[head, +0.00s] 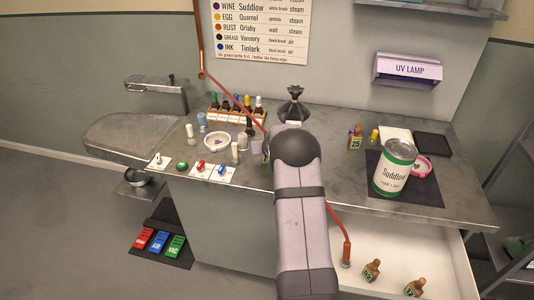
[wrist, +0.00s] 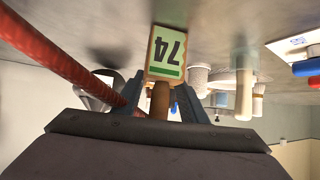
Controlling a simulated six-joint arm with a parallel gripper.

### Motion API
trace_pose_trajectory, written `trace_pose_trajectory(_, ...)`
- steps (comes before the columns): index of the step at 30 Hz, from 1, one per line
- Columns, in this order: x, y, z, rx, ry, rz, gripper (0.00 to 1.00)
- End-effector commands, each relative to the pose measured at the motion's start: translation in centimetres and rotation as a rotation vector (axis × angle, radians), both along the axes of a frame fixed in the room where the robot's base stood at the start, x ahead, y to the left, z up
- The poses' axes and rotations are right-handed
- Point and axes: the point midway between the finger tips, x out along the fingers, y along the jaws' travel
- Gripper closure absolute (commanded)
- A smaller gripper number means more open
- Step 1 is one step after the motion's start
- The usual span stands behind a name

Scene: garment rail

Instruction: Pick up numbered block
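A numbered block (wrist: 166,52) with a green and white label reading 74 shows upside down in the wrist view, with a brown neck (wrist: 159,101). My gripper (wrist: 162,77) has one finger on each side of the neck, with the tips near the bottom edge of the label. I cannot tell whether the fingers press on the block or stand just clear of it. In the head view my arm hides the gripper and most of the block. Other numbered blocks are block 25 (head: 355,137) on the counter, and block 82 (head: 371,269) and another block (head: 415,287) in the drawer.
A red hose (head: 236,104) crosses close beside my gripper. A white bowl (head: 217,141), small bottles and switches stand left of my arm. A large Suddlow can (head: 394,168) stands on a dark mat at the right. The drawer (head: 447,262) is open below.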

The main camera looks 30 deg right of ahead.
Motion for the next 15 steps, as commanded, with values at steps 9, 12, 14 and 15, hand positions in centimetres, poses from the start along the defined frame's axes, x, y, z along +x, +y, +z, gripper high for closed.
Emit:
trace_pose_trajectory(9,-0.03,0.00,-0.01,0.000,0.001,0.000,1.00)
trace_pose_trajectory(12,-0.05,0.01,-0.06,0.001,0.002,0.000,1.00)
trace_pose_trajectory(14,-0.06,0.01,-0.05,0.001,0.002,0.000,1.00)
trace_pose_trajectory(15,-0.06,0.01,-0.07,0.001,0.002,0.000,1.00)
